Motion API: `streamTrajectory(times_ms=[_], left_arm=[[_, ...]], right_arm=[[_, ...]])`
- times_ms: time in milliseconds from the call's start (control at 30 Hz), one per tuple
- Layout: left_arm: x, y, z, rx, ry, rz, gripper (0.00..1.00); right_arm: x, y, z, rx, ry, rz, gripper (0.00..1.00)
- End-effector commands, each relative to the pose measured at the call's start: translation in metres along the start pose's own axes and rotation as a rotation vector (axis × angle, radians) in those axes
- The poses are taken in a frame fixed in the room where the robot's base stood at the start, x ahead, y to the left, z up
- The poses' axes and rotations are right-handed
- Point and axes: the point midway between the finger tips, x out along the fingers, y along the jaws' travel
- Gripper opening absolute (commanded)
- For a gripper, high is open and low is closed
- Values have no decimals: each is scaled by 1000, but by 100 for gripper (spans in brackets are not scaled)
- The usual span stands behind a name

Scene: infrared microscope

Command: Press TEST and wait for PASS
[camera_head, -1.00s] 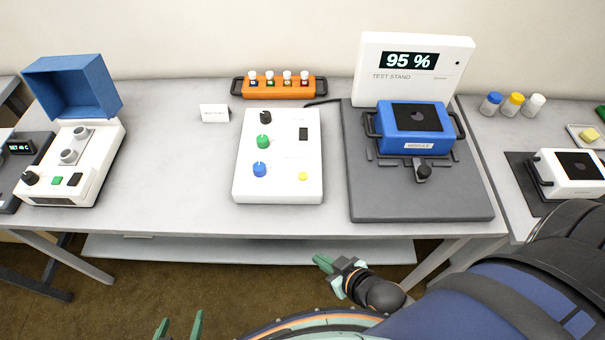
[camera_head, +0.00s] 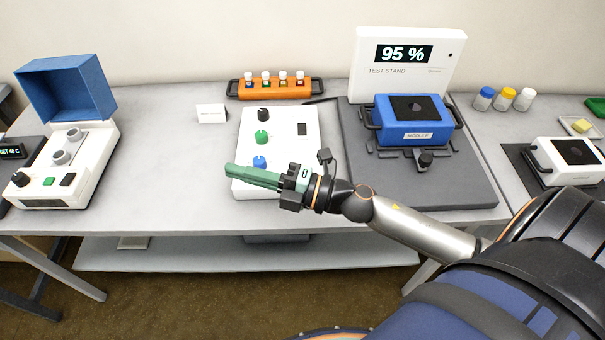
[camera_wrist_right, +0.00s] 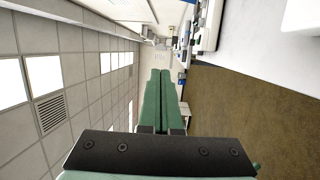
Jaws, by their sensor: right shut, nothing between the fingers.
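The test stand (camera_head: 479,178) is a dark grey base with a white upright panel. Its display (camera_head: 404,53) reads "95 %". A blue module (camera_head: 400,135) with black side handles sits on the base. A white control box (camera_head: 279,122) stands left of it, with black, green and blue knobs and a dark switch. The yellow button seen on the box earlier is hidden behind my right gripper (camera_head: 229,170). That gripper is shut and empty, in front of the box's lower part, pointing left. Its green fingers (camera_wrist_right: 161,100) lie together in the wrist view. My left gripper is out of view.
An orange rack (camera_head: 275,88) with several vials stands behind the control box, beside a small white card (camera_head: 211,113). A white device with an open blue lid (camera_head: 66,87) is at the left. A white-framed unit (camera_head: 566,160) and capped bottles (camera_head: 505,98) are at the right.

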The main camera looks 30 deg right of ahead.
Motion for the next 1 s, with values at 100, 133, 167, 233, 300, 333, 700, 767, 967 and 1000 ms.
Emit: streamTrajectory(times_ms=[100,133,167,233,300,333,700,767,967,1000], left_arm=[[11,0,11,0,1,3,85],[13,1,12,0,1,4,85],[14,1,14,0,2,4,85],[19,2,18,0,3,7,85],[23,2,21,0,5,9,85],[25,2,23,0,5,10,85],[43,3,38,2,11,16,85],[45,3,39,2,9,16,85],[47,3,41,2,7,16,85],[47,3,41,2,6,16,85]], right_arm=[[4,3,-16,-346,193,-42,0],[4,2,-19,-433,239,-58,0],[3,0,-22,-517,283,-78,0],[-1,-8,-22,-713,377,-134,0],[-8,-18,-16,-908,463,-204,0],[-11,-22,-12,-991,495,-240,0],[-68,-28,111,-1797,680,-821,0],[-75,-21,126,-1857,678,-891,0],[-88,-7,150,-1951,666,-1019,0],[-89,-6,152,-1957,665,-1028,0]])
